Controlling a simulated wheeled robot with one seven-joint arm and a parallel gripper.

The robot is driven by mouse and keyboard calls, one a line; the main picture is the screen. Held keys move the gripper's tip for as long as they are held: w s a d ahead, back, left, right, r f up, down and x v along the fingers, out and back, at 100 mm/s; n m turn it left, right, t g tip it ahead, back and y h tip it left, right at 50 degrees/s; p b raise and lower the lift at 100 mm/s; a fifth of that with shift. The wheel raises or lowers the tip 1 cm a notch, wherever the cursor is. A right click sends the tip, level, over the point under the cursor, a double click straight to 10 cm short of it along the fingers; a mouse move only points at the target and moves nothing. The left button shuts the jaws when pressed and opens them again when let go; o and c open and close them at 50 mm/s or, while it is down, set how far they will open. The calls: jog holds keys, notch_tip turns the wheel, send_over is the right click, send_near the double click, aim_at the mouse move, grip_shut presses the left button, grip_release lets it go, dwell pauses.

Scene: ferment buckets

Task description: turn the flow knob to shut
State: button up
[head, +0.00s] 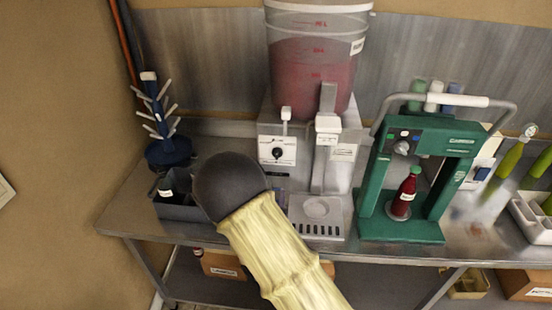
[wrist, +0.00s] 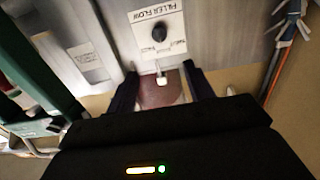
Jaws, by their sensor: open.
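The flow knob (head: 277,153) is a small round black knob on a white plate on the front of the grey filler. It also shows in the wrist view (wrist: 159,33), on the plate marked FILLER FLOW, which appears upside down there. Its exact pointer setting is too small to read. My gripper (wrist: 160,80) is open, with its two dark fingers apart and the knob beyond their tips, not touched. A small white lever (wrist: 161,79) shows between the fingers in the wrist view. In the head view my arm hides the gripper.
A bucket of red liquid (head: 312,65) stands on the filler. A green capper (head: 420,180) holding a red bottle (head: 404,193) is to its right. A blue rack with white pegs (head: 163,125) and a dark bin (head: 180,208) are left. The steel table's front left (head: 130,215) is clear.

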aim_at(277, 156)
jog(key=w+p, duration=0.2)
jog(key=w, duration=0.3)
jog(key=w+p, duration=0.2)
jog(key=w, duration=0.4)
jog(key=w+p, duration=0.1)
jog(key=w, duration=0.5)
jog(key=shift+w+d+p, duration=0.2)
jog(key=shift+d+p, duration=0.15)
jog(key=shift+p, duration=0.05)
jog(key=c, duration=1)
